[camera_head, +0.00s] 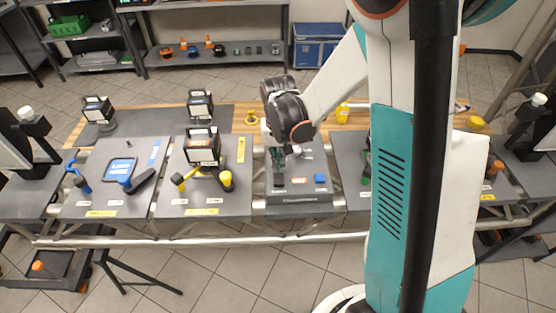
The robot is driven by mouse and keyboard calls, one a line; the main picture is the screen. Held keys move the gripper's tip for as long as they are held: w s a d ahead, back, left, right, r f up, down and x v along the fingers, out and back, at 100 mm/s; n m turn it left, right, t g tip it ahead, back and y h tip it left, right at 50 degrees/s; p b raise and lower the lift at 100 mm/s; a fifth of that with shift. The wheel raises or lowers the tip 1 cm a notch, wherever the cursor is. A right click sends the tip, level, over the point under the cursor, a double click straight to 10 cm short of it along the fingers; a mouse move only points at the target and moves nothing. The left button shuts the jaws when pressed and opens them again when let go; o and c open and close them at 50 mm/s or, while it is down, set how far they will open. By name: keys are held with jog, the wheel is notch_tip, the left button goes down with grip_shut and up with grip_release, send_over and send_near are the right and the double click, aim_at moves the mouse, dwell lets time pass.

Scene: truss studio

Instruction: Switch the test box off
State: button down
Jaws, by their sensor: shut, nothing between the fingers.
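The grey box (300,200) in the middle of the bench seems to be the test box. Its front edge carries pale lettering too small to read. On its top are a dark switch-like part (279,181) at the left, a small red-and-white label (298,181) and a blue block or button (320,178) at the right. My gripper (278,163) points down over the left part of this box, just behind the dark part. It is shut and empty. I cannot tell whether it touches the box, or which way the switch is set.
Left of the box, a panel (215,203) carries yellow-handled parts and a black display (202,147). Further left, another panel (105,205) has blue parts. A yellow object (342,112) stands behind. My arm hides much of the right side.

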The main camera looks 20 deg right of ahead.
jog(key=shift+f, duration=0.15)
jog(key=shift+w+f+b, duration=0.15)
jog(key=shift+f+b, duration=0.2)
jog(key=shift+b, duration=0.15)
jog(key=shift+r, duration=0.2)
jog(key=shift+r+p, duration=0.55)
jog(key=shift+r, duration=0.15)
notch_tip(320, 180, up, 14)
jog(key=w+d+p, duration=0.1)
jog(key=w+p, duration=0.1)
jog(key=p, duration=0.2)
jog(key=shift+w+f, duration=0.2)
jog(key=shift+w, duration=0.2)
